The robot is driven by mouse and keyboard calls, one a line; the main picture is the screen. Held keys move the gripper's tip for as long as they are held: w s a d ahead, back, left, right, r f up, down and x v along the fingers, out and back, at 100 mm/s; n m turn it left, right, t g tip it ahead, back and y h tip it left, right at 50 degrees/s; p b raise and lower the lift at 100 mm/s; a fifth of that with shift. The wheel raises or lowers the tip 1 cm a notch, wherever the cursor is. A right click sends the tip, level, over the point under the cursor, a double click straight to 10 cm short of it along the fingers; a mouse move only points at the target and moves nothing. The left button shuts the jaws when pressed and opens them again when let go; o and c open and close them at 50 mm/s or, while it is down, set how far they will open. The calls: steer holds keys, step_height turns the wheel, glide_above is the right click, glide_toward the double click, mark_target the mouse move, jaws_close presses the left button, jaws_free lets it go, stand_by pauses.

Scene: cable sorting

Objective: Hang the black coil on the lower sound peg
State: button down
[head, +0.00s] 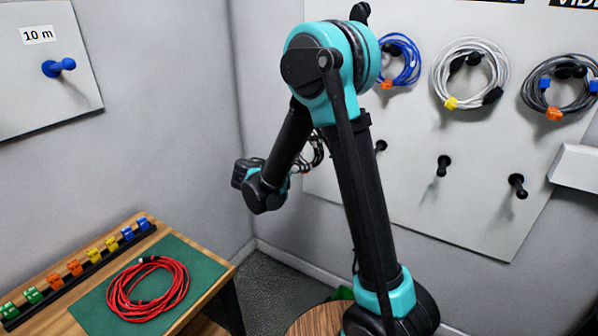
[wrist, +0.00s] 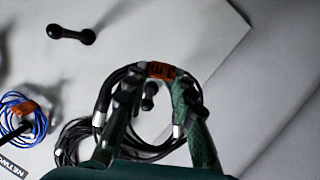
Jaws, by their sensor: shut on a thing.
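The black coil (wrist: 104,98) with an orange clip (wrist: 160,71) is between the fingers of my gripper (wrist: 153,105) in the wrist view. The gripper is shut on it. A short black peg (wrist: 148,95) on the white board shows through the coil's opening; it seems to be the lower sound peg, though no sound label is in view. I cannot tell whether the coil is around the peg or in front of it. In the head view, part of a dark coil (head: 318,152) shows behind my arm, and my gripper is hidden.
More dark cable (wrist: 68,145) shows beside the held coil. Blue (head: 402,62), white (head: 440,75) and grey-black (head: 530,95) coils hang on the upper pegs. Lower pegs (head: 443,165) and (head: 517,185) are bare. A red coil (head: 125,300) lies on the green mat (head: 195,262).

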steer(key=w+a+r+x, duration=0.1)
steer(key=w+x, duration=0.1)
steer(key=x, duration=1.4)
steer(key=shift+a, duration=0.4)
stand_by(0.9)
steer(key=shift+w, duration=0.1)
stand_by(0.4)
steer(key=c, duration=1.2)
jaws_free()
